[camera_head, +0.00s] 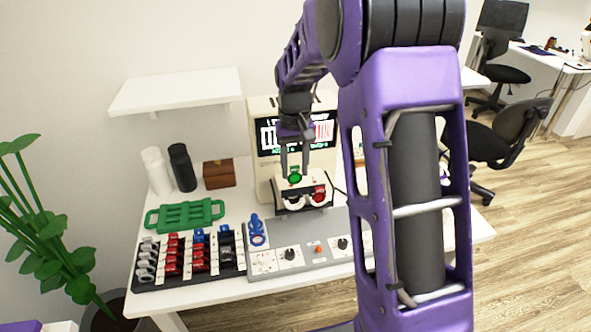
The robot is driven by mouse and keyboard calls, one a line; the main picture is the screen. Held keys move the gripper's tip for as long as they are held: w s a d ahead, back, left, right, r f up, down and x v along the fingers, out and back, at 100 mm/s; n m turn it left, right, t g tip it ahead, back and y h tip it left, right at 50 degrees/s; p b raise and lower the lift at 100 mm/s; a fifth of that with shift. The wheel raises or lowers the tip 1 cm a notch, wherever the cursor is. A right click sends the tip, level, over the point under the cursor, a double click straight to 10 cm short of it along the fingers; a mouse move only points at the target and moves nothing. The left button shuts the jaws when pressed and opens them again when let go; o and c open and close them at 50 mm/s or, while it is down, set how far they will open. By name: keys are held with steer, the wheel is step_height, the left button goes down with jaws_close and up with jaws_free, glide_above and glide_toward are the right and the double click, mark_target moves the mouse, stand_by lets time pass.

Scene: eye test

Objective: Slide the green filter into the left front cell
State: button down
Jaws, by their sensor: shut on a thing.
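My gripper (295,171) points down in front of the screen and is shut on the green filter (295,179), a small round green disc. The filter is just above the left side of a white and dark lens holder (305,188). I cannot tell whether its lower edge touches the holder or has entered a cell. A red filter (319,194) sits at the right side of the holder. The left front cell is hard to make out at this size and is partly hidden by the filter.
A lens rack (190,258) with red, blue and clear pieces stands front left. A green tray (185,216) lies behind it. A blue object (257,231) stands on the grey panel (315,251). A lit screen (268,137) is behind the holder. My arm hides the table's right side.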

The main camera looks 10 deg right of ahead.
mark_target(295, 183)
steer(key=shift+f, duration=1.2)
steer(key=shift+f+b, duration=0.85)
steer(key=shift+f, duration=0.45)
steer(key=shift+f, duration=0.2)
steer(key=shift+f+b, duration=0.85)
steer(key=shift+f, duration=0.4)
steer(key=shift+f, duration=0.1)
steer(key=shift+c, duration=1.6)
jaws_free()
